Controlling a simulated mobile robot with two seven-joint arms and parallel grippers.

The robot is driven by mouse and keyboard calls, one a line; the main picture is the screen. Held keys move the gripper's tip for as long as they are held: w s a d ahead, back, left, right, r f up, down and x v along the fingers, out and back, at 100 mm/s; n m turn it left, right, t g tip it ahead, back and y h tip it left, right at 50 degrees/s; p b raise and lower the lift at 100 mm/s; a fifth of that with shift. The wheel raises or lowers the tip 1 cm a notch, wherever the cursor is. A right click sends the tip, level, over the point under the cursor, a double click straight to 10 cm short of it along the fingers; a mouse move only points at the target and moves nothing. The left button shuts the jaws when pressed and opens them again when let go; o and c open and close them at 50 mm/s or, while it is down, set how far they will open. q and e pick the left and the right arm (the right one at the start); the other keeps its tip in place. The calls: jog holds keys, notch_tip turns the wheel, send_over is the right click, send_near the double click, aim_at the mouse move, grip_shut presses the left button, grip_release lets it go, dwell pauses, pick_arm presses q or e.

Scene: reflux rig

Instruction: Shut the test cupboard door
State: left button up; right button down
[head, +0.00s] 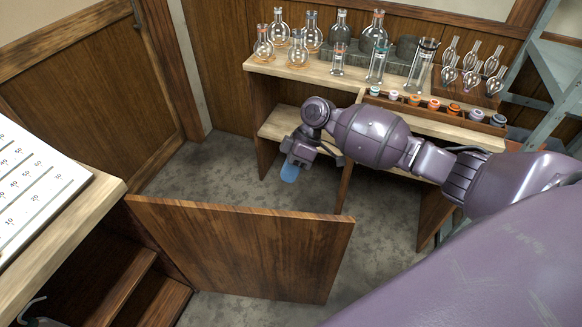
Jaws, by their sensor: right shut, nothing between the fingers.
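The test cupboard door (240,245) is a brown wooden panel. It stands open, swung out to the right from the cupboard (120,280) at the lower left, with its hinge side at the cupboard's front corner. Inside the cupboard, wooden shelving shows. My right gripper (289,173) has blue fingertips and is shut and empty. In the picture it is above the door's top edge, on the far side of it and apart from it. My left gripper is not in view.
A wooden bench (300,70) at the back carries several glass flasks, glass cylinders and a rack (430,118) of coloured caps. A white board with numbers (35,190) lies on the cupboard's top. Grey floor (220,175) is clear between door and bench. A metal frame (535,70) stands at right.

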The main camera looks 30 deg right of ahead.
jog(key=s+a+f, duration=0.4)
jog(key=a, duration=0.1)
jog(key=shift+s+a+f+p, duration=0.15)
jog(key=shift+a+f+p, duration=0.15)
jog(key=shift+a, duration=0.05)
jog(key=shift+s, duration=0.1)
